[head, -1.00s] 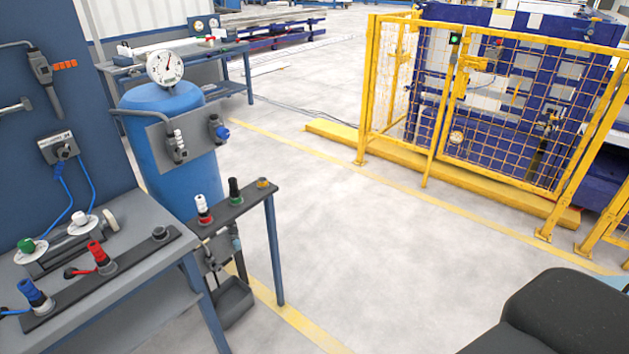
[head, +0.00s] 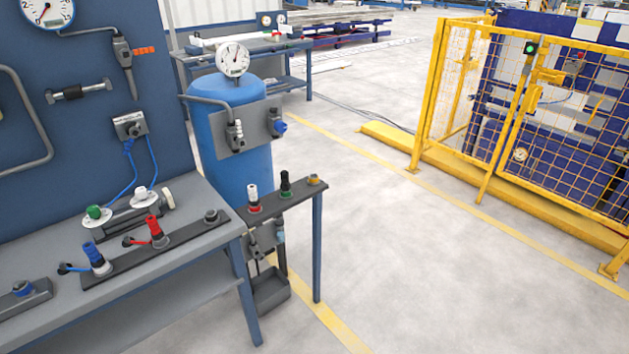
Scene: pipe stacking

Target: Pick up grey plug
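A small grey round piece (head: 211,216) stands at the right end of a dark strip (head: 130,263) on the workbench. I cannot tell if it is a plug or an empty socket. A red plug (head: 155,229) and a blue plug (head: 95,256) stand on the same strip. Behind them are a green knob (head: 94,212), a white knob (head: 141,193) and a light grey cylindrical piece (head: 168,199). A small stand to the right holds a white-and-red plug (head: 253,198) and a black-and-green plug (head: 285,184). Neither gripper is in view.
The grey workbench (head: 170,285) has a blue back panel (head: 75,145) with hanging tools. A blue tank (head: 222,135) with a gauge stands behind the narrow stand (head: 300,190). A yellow mesh fence (head: 540,130) is at the right. The floor between is clear.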

